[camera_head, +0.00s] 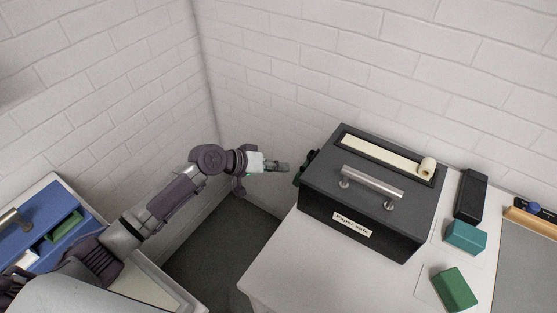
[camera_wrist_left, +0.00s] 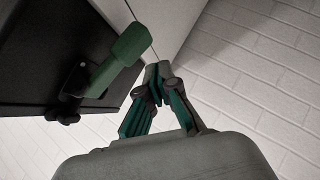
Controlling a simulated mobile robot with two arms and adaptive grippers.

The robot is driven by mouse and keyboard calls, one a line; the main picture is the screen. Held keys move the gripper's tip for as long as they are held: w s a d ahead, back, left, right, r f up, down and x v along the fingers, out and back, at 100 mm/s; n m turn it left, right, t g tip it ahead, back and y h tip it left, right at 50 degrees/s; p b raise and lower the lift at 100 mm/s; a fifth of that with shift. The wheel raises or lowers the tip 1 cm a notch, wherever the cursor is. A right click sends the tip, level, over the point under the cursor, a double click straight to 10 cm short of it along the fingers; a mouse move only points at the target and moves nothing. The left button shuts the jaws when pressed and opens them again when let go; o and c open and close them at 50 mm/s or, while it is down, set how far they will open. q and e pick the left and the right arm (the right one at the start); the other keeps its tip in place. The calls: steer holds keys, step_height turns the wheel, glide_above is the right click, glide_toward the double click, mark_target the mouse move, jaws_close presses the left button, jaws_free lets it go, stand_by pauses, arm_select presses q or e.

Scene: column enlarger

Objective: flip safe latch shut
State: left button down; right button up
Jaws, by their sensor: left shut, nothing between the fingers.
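The paper safe (camera_head: 372,185) is a dark grey box with a silver lid handle and a "Paper safe" label, on the white counter. Its latch shows in the left wrist view as a green-handled lever (camera_wrist_left: 122,58) on a dark pivot at the safe's side wall (camera_wrist_left: 40,45). My left gripper (camera_head: 284,167) is shut and empty, just left of that end. In the left wrist view my left gripper (camera_wrist_left: 157,72) is beside the green lever, with a small apparent gap. My right gripper is not in view.
A teal block (camera_head: 466,236), a green block (camera_head: 454,289) and a black box (camera_head: 470,195) are on the white counter (camera_head: 285,270) right of or near the safe. Brick walls stand behind. A floor gap lies left of the counter, and a blue case (camera_head: 40,235) is at far left.

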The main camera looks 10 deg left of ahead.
arm_select(q)
steer(key=shift+s+d+f+b, duration=0.2)
steer(key=shift+s+d+f, duration=0.05)
steer(key=shift+d+f, duration=0.25)
steer(key=shift+s+d+f+b, duration=0.25)
steer(key=shift+d+f, duration=0.1)
steer(key=shift+f, duration=0.1)
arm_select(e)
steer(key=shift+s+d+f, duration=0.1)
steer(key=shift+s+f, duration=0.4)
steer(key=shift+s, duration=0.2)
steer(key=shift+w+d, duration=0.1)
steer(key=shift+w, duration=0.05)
arm_select(q)
steer(key=v, duration=1.2)
